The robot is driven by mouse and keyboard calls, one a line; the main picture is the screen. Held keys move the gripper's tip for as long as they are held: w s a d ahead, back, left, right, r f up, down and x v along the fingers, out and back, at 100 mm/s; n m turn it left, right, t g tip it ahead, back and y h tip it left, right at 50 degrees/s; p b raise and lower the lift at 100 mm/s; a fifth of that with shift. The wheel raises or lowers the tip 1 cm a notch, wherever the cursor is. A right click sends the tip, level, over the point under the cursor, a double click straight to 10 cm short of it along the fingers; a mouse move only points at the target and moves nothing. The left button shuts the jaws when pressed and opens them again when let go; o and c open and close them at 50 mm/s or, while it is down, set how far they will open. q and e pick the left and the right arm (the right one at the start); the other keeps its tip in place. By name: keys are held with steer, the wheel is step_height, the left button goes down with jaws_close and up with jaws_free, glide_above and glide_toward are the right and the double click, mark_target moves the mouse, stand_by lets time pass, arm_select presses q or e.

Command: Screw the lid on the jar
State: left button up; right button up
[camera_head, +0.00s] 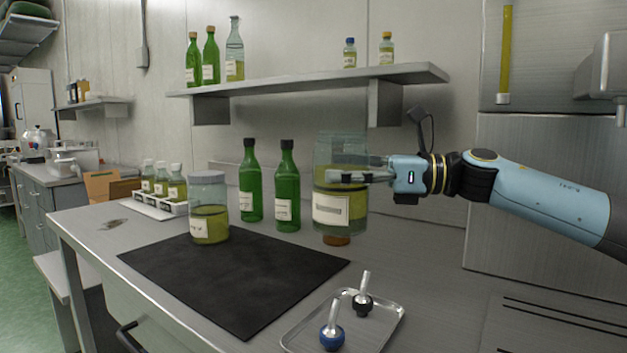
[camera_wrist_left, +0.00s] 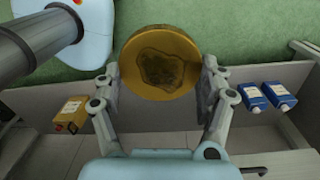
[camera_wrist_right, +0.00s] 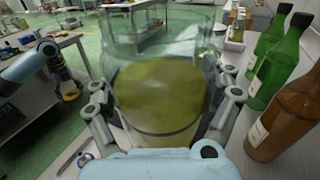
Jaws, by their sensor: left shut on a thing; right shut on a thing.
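A large clear glass jar (camera_head: 340,190) with yellow-green contents and a white label is held upright, open at the top. My right gripper (camera_head: 350,176) is shut around its side, above the worktop. The jar (camera_wrist_right: 165,95) fills the middle of the right wrist view, between the fingers. A round gold-brown lid (camera_wrist_left: 159,62) with a dark blotch on its face is in my left gripper (camera_wrist_left: 160,73), which is shut on its edges. The left gripper and lid are not in the head view; the lid is apart from the jar.
A grey-lidded jar (camera_head: 208,210) stands on a black mat (camera_head: 235,285). Green bottles (camera_head: 287,190) and a brown bottle (camera_wrist_right: 282,125) stand behind the held jar. A metal tray (camera_head: 385,327) with two small tools lies in front. A bottle rack (camera_head: 155,208) stands left. The mat's middle is clear.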

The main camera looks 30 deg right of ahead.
steer(key=a+f+n+g+y, duration=0.1)
steer(key=a+n+g, duration=0.5)
steer(key=a, duration=0.7)
steer(key=a+f+n+g+y, duration=0.2)
steer(key=a+f+n+g, duration=0.2)
steer(key=a+g, duration=0.7)
steer(key=shift+w+a+f+n, duration=0.25)
steer(key=shift+a+n, duration=0.85)
steer(key=shift+a, duration=0.55)
steer(key=shift+f, duration=0.1)
